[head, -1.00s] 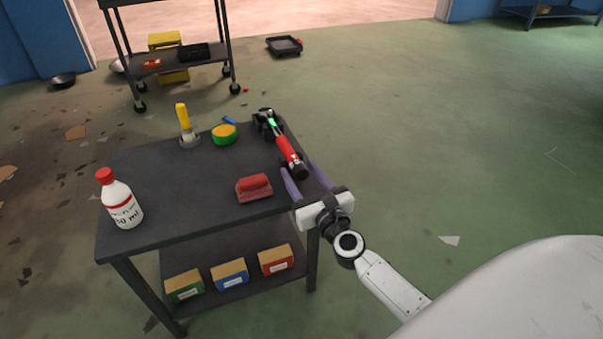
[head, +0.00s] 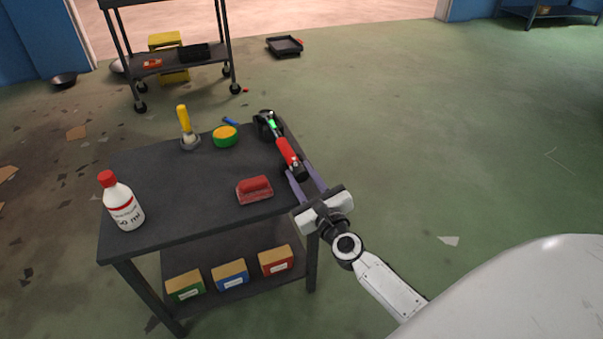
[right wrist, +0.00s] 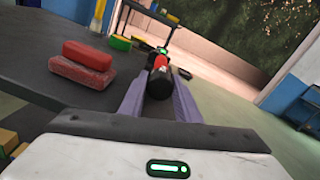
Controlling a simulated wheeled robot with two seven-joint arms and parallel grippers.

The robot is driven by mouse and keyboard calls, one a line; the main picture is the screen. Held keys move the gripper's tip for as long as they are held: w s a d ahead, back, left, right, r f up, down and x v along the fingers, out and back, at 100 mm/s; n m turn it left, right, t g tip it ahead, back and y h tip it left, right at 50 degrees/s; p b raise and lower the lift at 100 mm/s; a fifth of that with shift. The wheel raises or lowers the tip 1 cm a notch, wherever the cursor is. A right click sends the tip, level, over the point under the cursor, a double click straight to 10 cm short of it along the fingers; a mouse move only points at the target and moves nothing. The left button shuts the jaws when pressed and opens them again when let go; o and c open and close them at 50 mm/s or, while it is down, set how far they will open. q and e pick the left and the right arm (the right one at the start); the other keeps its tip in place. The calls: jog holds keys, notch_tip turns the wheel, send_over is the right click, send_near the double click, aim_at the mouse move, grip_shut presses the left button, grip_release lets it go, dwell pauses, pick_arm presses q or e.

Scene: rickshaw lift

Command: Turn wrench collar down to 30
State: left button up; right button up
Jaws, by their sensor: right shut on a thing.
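The torque wrench (head: 285,149) has a red handle section, a green mark and a black end. It lies along the right edge of the dark table, its far end at a black holder (head: 267,124). My right gripper (head: 299,176) has its two purple fingers on either side of the wrench's black near end, shut on that collar. The right wrist view shows the black collar (right wrist: 159,84) between the fingers. The collar's scale is too small to read. My left gripper is not in view.
On the table (head: 190,216) stand a white bottle (head: 122,203), a red block-like brush (head: 254,190), a yellow-handled tool (head: 185,125) and a green-yellow roll (head: 225,136). Several small boxes (head: 230,274) sit on the shelf below.

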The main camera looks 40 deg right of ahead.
jog(key=n+p, duration=0.1)
jog(key=n, duration=0.2)
jog(key=shift+n+p, duration=0.3)
jog(key=shift+n, duration=0.5)
jog(key=n+p, duration=0.1)
jog(key=n, duration=0.2)
jog(key=shift+a, duration=0.1)
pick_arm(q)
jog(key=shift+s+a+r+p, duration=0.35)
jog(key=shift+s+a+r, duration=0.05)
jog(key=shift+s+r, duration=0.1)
pick_arm(e)
jog(key=shift+n, duration=0.8)
jog(key=o, duration=1.1)
jog(key=shift+f, duration=0.1)
